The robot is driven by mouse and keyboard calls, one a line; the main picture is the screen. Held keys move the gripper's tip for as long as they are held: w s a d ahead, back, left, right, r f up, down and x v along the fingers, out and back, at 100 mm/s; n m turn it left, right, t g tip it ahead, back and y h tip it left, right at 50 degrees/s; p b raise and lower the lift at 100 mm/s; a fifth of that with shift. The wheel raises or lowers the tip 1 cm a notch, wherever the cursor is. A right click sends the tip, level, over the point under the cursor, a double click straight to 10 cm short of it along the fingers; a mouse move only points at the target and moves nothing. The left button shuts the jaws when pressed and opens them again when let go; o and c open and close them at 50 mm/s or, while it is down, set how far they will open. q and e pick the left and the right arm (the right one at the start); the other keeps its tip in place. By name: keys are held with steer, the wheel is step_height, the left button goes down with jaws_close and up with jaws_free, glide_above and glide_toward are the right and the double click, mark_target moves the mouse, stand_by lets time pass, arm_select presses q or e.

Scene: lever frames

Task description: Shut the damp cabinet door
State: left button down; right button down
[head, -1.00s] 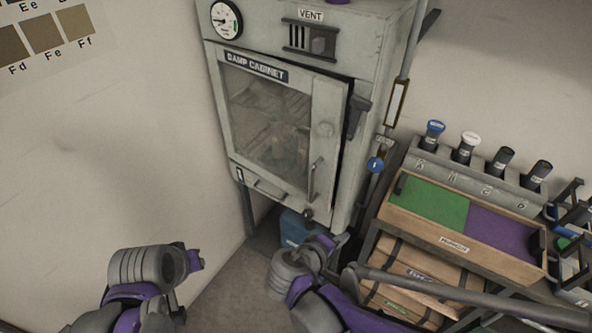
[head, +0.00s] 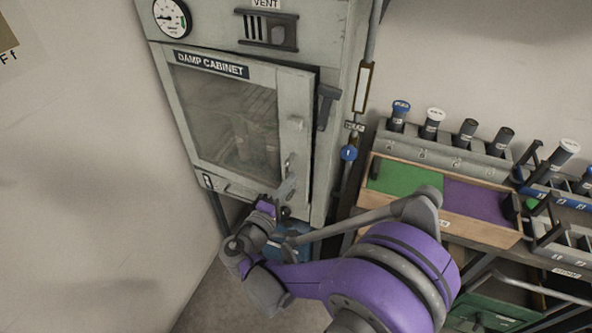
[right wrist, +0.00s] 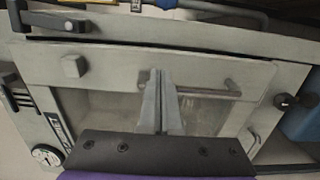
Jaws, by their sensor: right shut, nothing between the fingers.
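The damp cabinet (head: 335,190) is a pale grey metal box against the wall. Its windowed door (head: 295,120) stands slightly ajar, with a dark gap along its right and top edges. The door also shows in the right wrist view (right wrist: 110,68). A bar handle (right wrist: 215,90) is on the door, and a dark latch lever (head: 326,105) is at the cabinet's right front edge. My right gripper (head: 287,187) is shut and empty in front of the door's lower right. Its fingertips (right wrist: 154,75) overlap the bar handle's end; contact is unclear. My left gripper is out of view.
A blue container (head: 290,245) sits below the cabinet. The wall is on the left.

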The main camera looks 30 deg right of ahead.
mark_target(302, 163)
steer(key=shift+x, duration=2.1)
steer(key=x, duration=0.4)
steer(key=shift+w+d, duration=0.2)
steer(key=shift+d, duration=0.1)
steer(key=shift+w+d, duration=0.15)
steer(key=shift+d, duration=0.05)
steer(key=shift+r, duration=0.25)
